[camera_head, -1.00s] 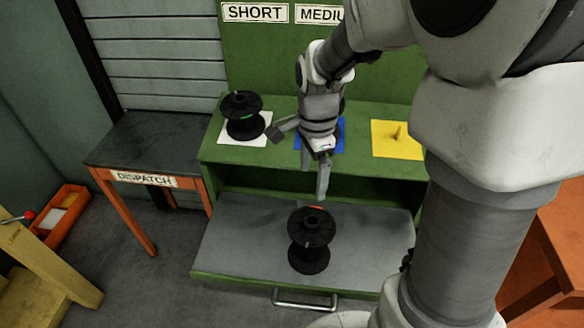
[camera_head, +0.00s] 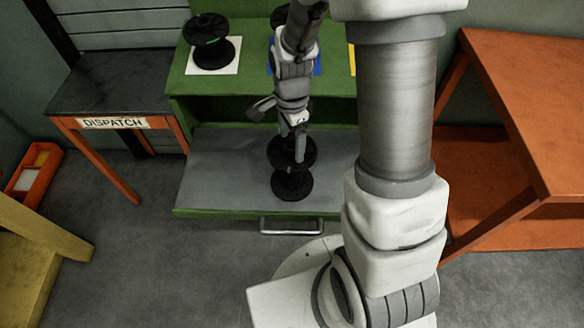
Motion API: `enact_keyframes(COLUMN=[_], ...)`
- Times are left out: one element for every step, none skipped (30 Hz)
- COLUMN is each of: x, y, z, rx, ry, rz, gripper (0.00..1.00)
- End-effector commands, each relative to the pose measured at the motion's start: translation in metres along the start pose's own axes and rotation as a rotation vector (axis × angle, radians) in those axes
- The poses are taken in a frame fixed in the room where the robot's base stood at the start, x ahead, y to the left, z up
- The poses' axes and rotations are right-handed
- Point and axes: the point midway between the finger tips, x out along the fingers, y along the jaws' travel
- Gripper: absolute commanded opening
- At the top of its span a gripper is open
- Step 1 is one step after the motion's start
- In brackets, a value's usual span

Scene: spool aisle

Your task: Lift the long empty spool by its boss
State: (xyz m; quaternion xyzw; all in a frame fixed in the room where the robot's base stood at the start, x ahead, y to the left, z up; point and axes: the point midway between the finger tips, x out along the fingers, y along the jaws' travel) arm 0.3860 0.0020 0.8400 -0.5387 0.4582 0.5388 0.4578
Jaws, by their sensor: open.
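A black spool (camera_head: 291,184) stands upright on the grey pull-out tray (camera_head: 225,165) of the green bench. Its lower flange shows clearly; its upper flange is partly hidden behind my gripper, and its boss is hidden. I see no wound material on the part that shows. My gripper (camera_head: 281,132) is open and empty, with its fingers spread. One finger points down across the upper flange; the other sticks out to the left. I cannot tell whether the finger touches the spool. Another black spool (camera_head: 208,29) with a green mark stands on a white square (camera_head: 226,63) on the bench top.
A blue square (camera_head: 317,68) and a yellow square (camera_head: 351,60) lie on the bench top, partly hidden. The dark DISPATCH table (camera_head: 110,85) at left is bare. An orange table (camera_head: 530,90) stands right. The tray is clear left of the spool.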

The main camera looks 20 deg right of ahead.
Motion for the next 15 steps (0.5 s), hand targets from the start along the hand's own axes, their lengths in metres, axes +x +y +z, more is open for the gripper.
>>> enact_keyframes(x=[0.0038, 0.0045, 0.0048, 0.0047, 0.0046, 0.0044, 0.0043, 0.0043, 0.0043, 0.0042, 0.0042, 0.0042, 0.0042, 0.0042, 0.0042], y=[0.0003, 0.0003, 0.0002, 0.0001, 0.0001, 0.0001, 0.0001, 0.0001, 0.0001, 0.0001, 0.0001, 0.0001, 0.0001, 0.0001, 0.0001], z=[-0.0001, -0.0002, -0.0002, -0.0001, -0.0001, -0.0001, -0.0001, -0.0001, -0.0001, 0.0000, 0.0000, 0.0000, 0.0000, 0.0000, 0.0000], rx=[0.001, 0.001, 0.001, 0.001, 0.001, 0.001, 0.001, 0.001, 0.001, 0.001, 0.001, 0.001, 0.001, 0.001, 0.001], ry=[0.000, 0.000, 0.000, 0.000, 0.000, 0.000, 0.000, 0.000, 0.000, 0.000, 0.000, 0.000, 0.000, 0.000, 0.000], rz=[0.001, 0.001, 0.000, 0.000, 0.000, 0.000, 0.000, 0.000, 0.000, 0.000, 0.000, 0.000, 0.000, 0.000, 0.000], gripper=[0.92, 0.92, 0.92, 0.92, 0.92, 0.92, 0.92, 0.92, 0.88, 0.82, 0.77, 0.70, 0.65, 0.59, 0.52])
